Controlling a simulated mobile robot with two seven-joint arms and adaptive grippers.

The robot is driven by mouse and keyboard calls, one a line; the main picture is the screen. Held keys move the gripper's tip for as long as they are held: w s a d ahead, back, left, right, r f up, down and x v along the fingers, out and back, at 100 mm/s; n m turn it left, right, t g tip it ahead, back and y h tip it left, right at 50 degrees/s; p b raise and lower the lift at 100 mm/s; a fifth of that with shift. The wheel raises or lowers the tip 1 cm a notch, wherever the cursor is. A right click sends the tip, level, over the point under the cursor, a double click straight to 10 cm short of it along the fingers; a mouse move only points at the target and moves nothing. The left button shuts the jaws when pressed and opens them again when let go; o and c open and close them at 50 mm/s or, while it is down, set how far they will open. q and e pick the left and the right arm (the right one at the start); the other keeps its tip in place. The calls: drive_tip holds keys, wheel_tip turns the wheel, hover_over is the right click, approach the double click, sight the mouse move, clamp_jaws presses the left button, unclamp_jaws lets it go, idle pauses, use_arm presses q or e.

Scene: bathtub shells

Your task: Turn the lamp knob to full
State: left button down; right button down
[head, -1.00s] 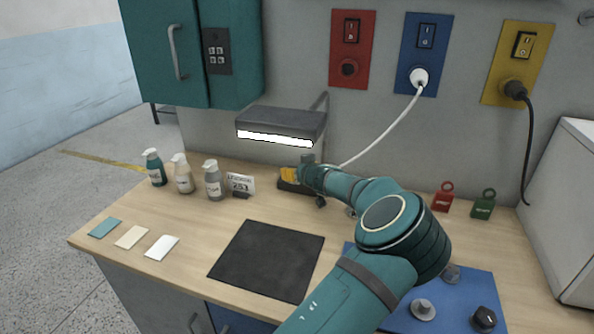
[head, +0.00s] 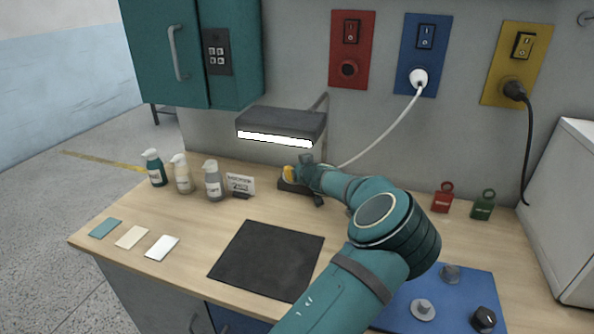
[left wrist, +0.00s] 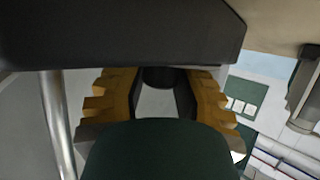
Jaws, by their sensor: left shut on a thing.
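The lamp (head: 282,121) has a flat dark grey head over the bench, with a lit white strip along its front edge. Its dark base (head: 288,187) stands on the bench below, largely covered by my gripper. My left gripper (head: 289,174) is at this base, its yellow finger pads close together. In the left wrist view a short dark round knob (left wrist: 158,78) sits between the two ribbed yellow fingers, and the gripper is shut on it. Any mark on the knob is hidden. My right gripper is not in view.
A small white card (head: 240,184) and several pump bottles (head: 213,181) stand left of the lamp base. A black mat (head: 267,260) lies in front. A white cable (head: 380,139) hangs behind my arm. A blue panel with knobs (head: 455,302) lies at right.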

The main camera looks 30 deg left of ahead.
use_arm(q)
drive_tip(key=shift+m+t+h, duration=0.3)
drive_tip(key=shift+m+t, duration=0.2)
drive_tip(key=shift+t, duration=0.1)
drive_tip(key=shift+a+r+m+t+h, duration=0.15)
drive_tip(key=shift+m+t+h, duration=1.45)
drive_tip(key=shift+m+h, duration=0.45)
drive_tip(key=shift+m+t+h+p, duration=0.3)
drive_tip(key=shift+m+h, duration=0.85)
drive_tip(key=shift+m, duration=0.1)
drive_tip(key=c, duration=0.6)
unclamp_jaws()
drive_tip(key=shift+c, duration=0.2)
